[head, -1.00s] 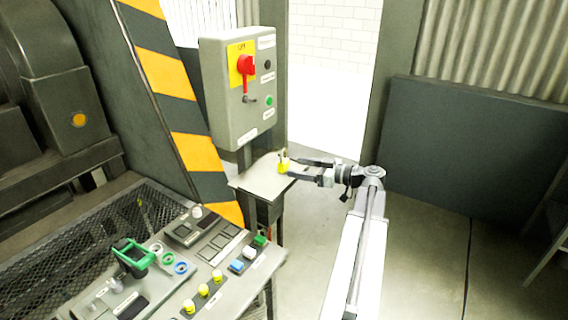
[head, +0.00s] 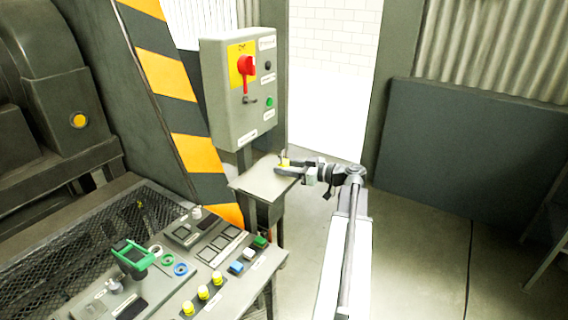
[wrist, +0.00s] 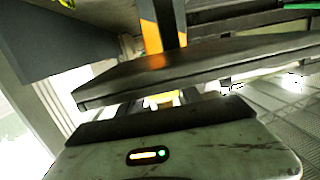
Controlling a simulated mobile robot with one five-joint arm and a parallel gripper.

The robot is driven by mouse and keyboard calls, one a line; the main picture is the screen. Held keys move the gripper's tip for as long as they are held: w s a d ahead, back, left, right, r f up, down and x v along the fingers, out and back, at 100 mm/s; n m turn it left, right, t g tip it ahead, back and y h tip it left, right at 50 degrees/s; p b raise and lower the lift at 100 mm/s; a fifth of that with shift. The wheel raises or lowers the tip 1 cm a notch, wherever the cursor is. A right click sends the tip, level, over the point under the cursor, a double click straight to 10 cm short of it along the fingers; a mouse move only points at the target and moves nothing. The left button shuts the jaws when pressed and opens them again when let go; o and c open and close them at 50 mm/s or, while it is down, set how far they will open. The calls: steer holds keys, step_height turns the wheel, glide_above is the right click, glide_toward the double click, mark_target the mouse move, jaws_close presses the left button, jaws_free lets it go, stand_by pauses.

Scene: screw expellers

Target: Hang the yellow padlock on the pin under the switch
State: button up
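The yellow padlock (head: 284,162) is at the far right corner of the small grey shelf (head: 258,184), partly hidden by my gripper. My gripper (head: 283,167) reaches from the right with its fingers at the padlock. I cannot tell whether they are closed on it, or whether it rests on the shelf. The red switch (head: 246,66) is on a yellow plate on the grey box (head: 233,115) above the shelf. The pin (head: 250,100) sticks out under the switch, with nothing hanging on it. The wrist view shows the shelf edge (wrist: 200,68), but I cannot make out the padlock there.
A control desk (head: 215,262) with buttons and a green-handled item (head: 133,253) stands at the front left. A striped post (head: 190,120) stands left of the box. A dark panel (head: 460,150) stands at the right. The floor between is clear.

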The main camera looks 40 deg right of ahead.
steer(key=shift+s+d+r+p, duration=0.1)
steer(key=shift+s+r+p, duration=0.4)
steer(key=shift+r+p, duration=0.35)
steer(key=shift+s+d+r+p, duration=0.15)
steer(key=shift+s+r+p, duration=0.35)
steer(key=shift+r+p, duration=0.4)
steer(key=shift+s+d+r+p, duration=0.1)
steer(key=shift+s+r+p, duration=0.4)
steer(key=shift+r+p, duration=0.35)
steer(key=shift+f, duration=0.1)
